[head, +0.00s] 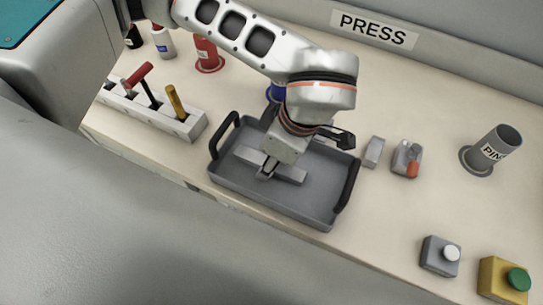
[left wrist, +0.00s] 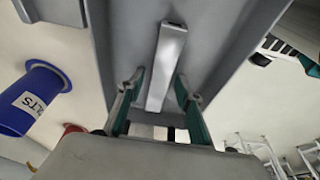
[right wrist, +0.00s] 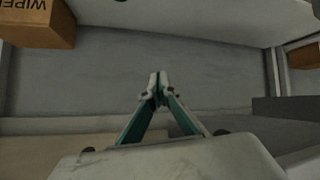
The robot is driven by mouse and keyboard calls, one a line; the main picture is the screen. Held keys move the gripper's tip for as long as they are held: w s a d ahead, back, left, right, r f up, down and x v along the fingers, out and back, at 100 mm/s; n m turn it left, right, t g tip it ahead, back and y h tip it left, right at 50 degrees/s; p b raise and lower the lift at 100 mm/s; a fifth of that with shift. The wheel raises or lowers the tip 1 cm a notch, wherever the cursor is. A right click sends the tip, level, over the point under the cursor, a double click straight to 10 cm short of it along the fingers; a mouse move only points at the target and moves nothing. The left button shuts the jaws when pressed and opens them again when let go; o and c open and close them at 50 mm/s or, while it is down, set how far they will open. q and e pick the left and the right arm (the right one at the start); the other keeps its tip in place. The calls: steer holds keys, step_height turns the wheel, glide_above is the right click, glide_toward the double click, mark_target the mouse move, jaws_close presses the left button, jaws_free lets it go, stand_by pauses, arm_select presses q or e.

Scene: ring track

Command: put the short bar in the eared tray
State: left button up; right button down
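The grey eared tray (head: 325,213) with black handles lies on the bench in the middle of the head view. A light grey metal bar (head: 290,175), seemingly the short bar, lies flat on the tray floor. My left gripper (head: 267,173) is down inside the tray over the bar's middle. In the left wrist view the gripper (left wrist: 158,88) has its fingers apart, one on each side of the bar (left wrist: 166,62), with gaps showing. My right gripper (right wrist: 159,80) has its fingertips together with nothing between them; it is outside the head view.
A tool rack (head: 150,108) stands left of the tray. A blue cup (left wrist: 32,98) stands behind it. A small grey block (head: 374,152), an orange-handled fixture (head: 410,160) and a PINS cup (head: 492,152) are right. Two button boxes (head: 440,257) (head: 505,282) stand front right.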

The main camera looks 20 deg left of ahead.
mark_target(285, 169)
arm_select(q)
steer(key=shift+r, duration=0.1)
steer(key=p+v, duration=0.1)
steer(key=v, duration=1.1)
stand_by(0.4)
